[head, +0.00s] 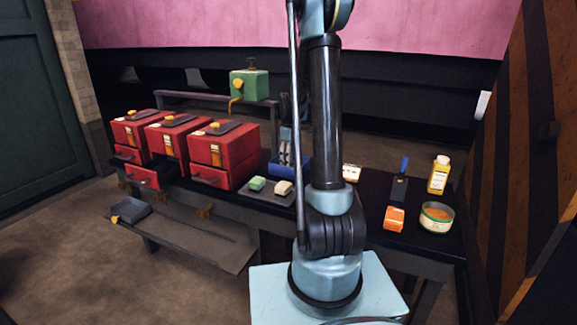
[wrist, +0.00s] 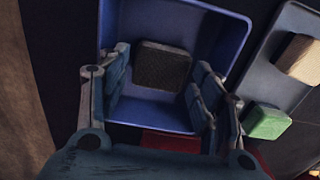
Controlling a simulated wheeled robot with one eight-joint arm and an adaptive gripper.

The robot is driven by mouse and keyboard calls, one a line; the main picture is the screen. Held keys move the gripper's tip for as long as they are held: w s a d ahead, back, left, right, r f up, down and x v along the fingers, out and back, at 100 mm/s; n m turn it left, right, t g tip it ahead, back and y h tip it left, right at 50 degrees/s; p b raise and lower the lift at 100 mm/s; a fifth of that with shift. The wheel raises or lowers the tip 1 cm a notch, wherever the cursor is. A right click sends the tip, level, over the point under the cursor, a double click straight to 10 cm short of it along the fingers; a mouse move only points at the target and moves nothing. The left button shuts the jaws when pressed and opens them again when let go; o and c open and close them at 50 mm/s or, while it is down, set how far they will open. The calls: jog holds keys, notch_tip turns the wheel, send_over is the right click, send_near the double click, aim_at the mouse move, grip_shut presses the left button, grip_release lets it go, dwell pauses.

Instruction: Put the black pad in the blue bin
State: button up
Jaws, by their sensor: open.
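The black pad (wrist: 163,65) is a small dark, square, rough-faced block. In the wrist view it shows inside the outline of the blue bin (wrist: 225,32) and looks to lie on its floor. My gripper (wrist: 161,72) is open above the bin, one finger on each side of the pad, with visible gaps to it. In the head view the blue bin (head: 305,166) stands on the dark bench, partly hidden behind my arm. My gripper there (head: 291,157) points down into it, also partly hidden. The pad cannot be made out in the head view.
A grey tray (head: 270,197) beside the bin holds a green pad (head: 257,183) and a cream pad (head: 283,187). Red drawer cabinets (head: 228,146) stand left. A yellow bottle (head: 438,176), an orange box (head: 394,217) and a tin (head: 437,216) stand right.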

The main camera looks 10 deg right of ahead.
notch_tip(320, 180, up, 9)
jog(key=s+r+m, duration=0.3)
jog(key=s+r, duration=0.1)
jog(key=s, duration=0.8)
jog(key=s+f+m+t, duration=0.1)
jog(key=s+f+m, duration=0.3)
jog(key=s, duration=0.9)
jog(key=s+f+m+t, duration=0.1)
jog(key=s+f+m, duration=0.3)
jog(key=s, duration=1)
jog(key=shift+f, duration=0.8)
jog(key=shift+a, duration=0.1)
